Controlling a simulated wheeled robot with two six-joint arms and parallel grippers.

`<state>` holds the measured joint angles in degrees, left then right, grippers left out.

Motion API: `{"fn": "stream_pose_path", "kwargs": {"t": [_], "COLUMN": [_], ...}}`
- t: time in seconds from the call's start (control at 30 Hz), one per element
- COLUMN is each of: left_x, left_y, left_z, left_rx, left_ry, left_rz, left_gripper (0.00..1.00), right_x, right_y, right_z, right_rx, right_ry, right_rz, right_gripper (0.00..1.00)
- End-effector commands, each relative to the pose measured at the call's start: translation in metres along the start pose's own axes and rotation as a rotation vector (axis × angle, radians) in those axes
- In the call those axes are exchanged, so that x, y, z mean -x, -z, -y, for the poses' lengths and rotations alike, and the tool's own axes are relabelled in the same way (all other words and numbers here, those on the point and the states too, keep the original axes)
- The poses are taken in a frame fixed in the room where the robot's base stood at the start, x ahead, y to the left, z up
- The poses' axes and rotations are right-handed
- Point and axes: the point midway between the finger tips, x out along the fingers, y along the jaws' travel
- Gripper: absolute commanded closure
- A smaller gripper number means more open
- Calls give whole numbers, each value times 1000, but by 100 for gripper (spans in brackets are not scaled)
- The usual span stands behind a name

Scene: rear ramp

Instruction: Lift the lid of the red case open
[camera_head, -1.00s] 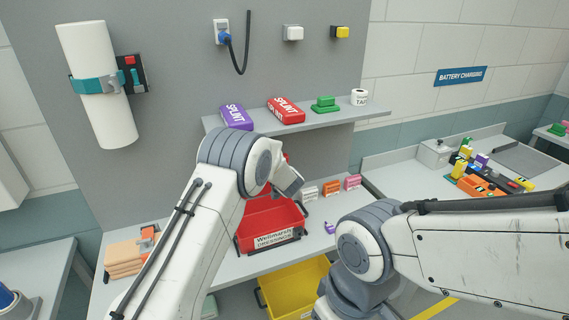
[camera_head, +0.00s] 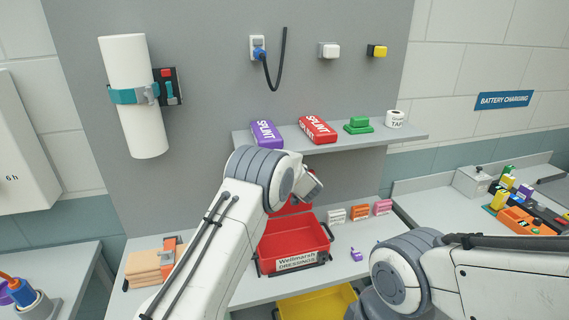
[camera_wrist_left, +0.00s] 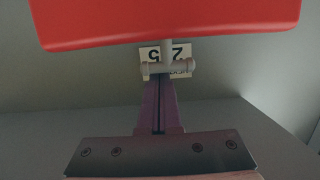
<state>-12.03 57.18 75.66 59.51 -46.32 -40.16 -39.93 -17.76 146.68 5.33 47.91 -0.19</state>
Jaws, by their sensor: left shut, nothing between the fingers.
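The red case (camera_head: 262,252), with a "Wellmarsh DRESSINGS" label on its front, sits on the grey bench. Its inside shows from above, so it stands open at least in part. A red part (camera_head: 290,208) shows at its back, mostly hidden by my left arm. In the left wrist view a broad red panel (camera_wrist_left: 165,20), likely the lid, spans the top. My left gripper (camera_wrist_left: 161,84) is shut and empty below it, its purple fingers at a grey T-shaped piece (camera_wrist_left: 168,66); contact is unclear. The head view hides these fingers. My right gripper is out of view.
A shelf (camera_head: 385,136) above holds splint packs (camera_head: 317,129) and tape (camera_head: 395,118). Small boxes (camera_head: 359,212) and a purple item (camera_head: 356,254) lie right of the case. A yellow bin (camera_head: 320,306) is below. Folded cloths (camera_head: 146,266) lie left.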

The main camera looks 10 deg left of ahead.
Motion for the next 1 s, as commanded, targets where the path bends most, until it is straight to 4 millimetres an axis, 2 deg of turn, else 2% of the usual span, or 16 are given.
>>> {"fn": "stream_pose_path", "kwargs": {"t": [0.27,0.37,0.7,0.8,1.0], "left_x": [6,18,82,95,108], "left_y": [-1,-2,-3,-2,1], "left_z": [-1,-2,0,-1,3], "left_rx": [0,1,1,0,-3], "left_ry": [-1,-3,-2,-2,-61], "left_rz": [0,0,-1,-1,34], "left_gripper": [100,100,100,100,100], "right_x": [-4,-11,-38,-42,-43], "right_y": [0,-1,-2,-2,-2], "right_z": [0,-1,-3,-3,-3], "right_rx": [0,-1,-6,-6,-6], "right_ry": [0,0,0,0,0], "right_rz": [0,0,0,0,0], "right_gripper": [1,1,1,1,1]}}
